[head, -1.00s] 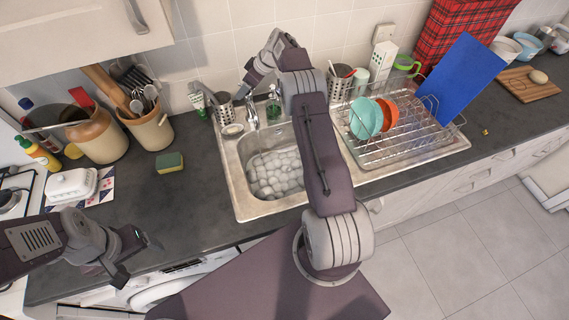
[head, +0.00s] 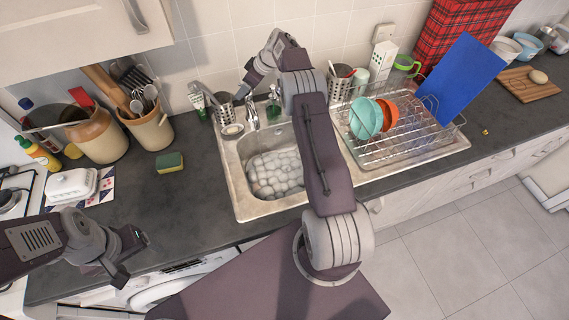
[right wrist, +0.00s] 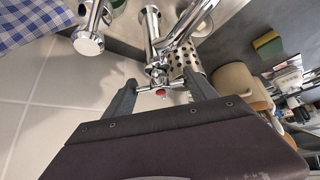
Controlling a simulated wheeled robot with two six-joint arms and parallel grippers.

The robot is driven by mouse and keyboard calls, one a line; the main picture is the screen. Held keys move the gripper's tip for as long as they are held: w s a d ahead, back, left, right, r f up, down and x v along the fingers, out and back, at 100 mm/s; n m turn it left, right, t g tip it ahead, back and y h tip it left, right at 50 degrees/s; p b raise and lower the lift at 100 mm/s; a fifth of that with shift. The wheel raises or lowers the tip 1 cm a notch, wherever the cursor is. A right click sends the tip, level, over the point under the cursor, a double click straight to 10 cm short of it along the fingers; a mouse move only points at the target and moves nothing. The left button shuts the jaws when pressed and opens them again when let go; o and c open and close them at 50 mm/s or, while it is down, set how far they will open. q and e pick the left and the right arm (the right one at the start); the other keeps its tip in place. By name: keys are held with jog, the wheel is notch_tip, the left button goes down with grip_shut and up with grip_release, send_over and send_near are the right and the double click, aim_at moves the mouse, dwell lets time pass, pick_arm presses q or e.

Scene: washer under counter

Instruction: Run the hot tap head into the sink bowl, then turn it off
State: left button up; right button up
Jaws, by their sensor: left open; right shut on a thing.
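The steel sink (head: 232,178) is set in the dark counter. Pale rounded shapes like suds lie in its bowl (head: 272,177). A chrome tap (head: 251,112) stands at its back left, partly hidden by my right arm. In the right wrist view, the hot tap head (right wrist: 160,92), a chrome crosspiece with a red mark, lies between the fingers of my right gripper (right wrist: 161,84), which is shut on it. A second chrome tap (right wrist: 90,38) is at upper left there. No running water can be made out. My left gripper (head: 128,258) is open and empty near the counter's front left.
A wire dish rack (head: 400,140) with plates and a blue board (head: 462,78) stand right of the sink. A sponge (head: 170,163) and crocks (head: 98,137) are to the left. A steel cutlery holder (right wrist: 185,62) is close beside the hot tap.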

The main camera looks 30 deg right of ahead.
jog(key=f+m+b, duration=0.1)
jog(key=b, duration=0.3)
jog(key=shift+f+t+h, duration=0.1)
jog(key=shift+t+h, duration=0.2)
jog(key=shift+a+r+m+h+b, duration=0.15)
jog(key=shift+m+h, duration=0.1)
jog(key=shift+m, duration=0.25)
jog(key=shift+d+r+m+h+b, duration=0.15)
jog(key=shift+m+h, duration=0.1)
jog(key=shift+m, duration=0.25)
jog(key=r+m+h+p, duration=0.1)
jog(key=p, duration=0.1)
jog(key=r+m+h+p, duration=0.1)
jog(key=m+p, duration=0.1)
jog(key=shift+s+a, duration=0.1)
jog(key=shift+a, duration=0.1)
jog(key=m+h+p, duration=0.1)
jog(key=m+p, duration=0.1)
jog(key=p, duration=0.2)
jog(key=shift+d+f, duration=0.1)
jog(key=shift+d+f+m+h+p, duration=0.1)
jog(key=shift+f+m+h+p, duration=0.25)
jog(key=shift+m+p, duration=0.3)
jog(key=shift+f, duration=0.25)
jog(key=o, duration=1.1)
jog(key=shift+c, duration=0.2)
